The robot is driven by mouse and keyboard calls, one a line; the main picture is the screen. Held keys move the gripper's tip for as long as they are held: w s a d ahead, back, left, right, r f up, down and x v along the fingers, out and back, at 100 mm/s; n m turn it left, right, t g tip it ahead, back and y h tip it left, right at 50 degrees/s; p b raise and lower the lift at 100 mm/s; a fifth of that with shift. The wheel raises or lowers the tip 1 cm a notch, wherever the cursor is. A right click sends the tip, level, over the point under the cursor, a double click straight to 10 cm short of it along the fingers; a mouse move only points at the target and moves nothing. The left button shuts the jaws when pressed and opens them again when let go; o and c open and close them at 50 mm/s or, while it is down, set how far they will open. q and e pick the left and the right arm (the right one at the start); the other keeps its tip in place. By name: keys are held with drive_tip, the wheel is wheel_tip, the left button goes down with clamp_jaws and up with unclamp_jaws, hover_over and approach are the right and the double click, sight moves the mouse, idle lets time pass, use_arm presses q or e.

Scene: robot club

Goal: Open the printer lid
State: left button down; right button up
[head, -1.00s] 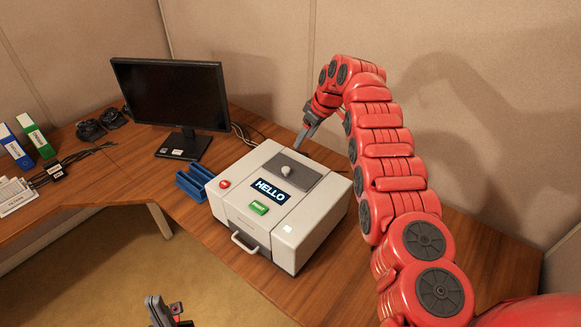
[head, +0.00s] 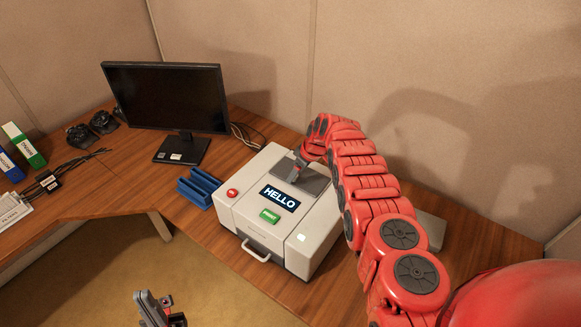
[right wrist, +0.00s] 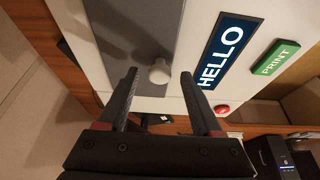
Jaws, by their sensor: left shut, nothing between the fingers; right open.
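The white printer (head: 240,205) stands on the wooden desk. It has a "HELLO" screen (head: 279,198), a green PRINT button (head: 269,215) and a red button (head: 232,193). Its dark grey lid (head: 316,184) lies flat and closed on top. My right gripper (head: 294,178) is over the lid and hides the knob in the head view. In the right wrist view, the pale round lid knob (right wrist: 160,71) shows between the open fingertips; I cannot tell if they touch it. My left gripper (head: 152,302) is shut and empty at the bottom of the head view, away from the printer.
A blue holder (head: 198,188) stands just left of the printer. A monitor (head: 168,98) is behind it on the left. A grey object (head: 432,229) lies right of the printer, partly behind my right arm. The desk front (head: 195,240) near the blue holder is clear.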

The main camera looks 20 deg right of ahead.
drive_tip(key=shift+f, duration=0.15)
drive_tip(key=shift+s, duration=0.1)
drive_tip(key=shift+c, duration=0.3)
clamp_jaws()
idle(1.0)
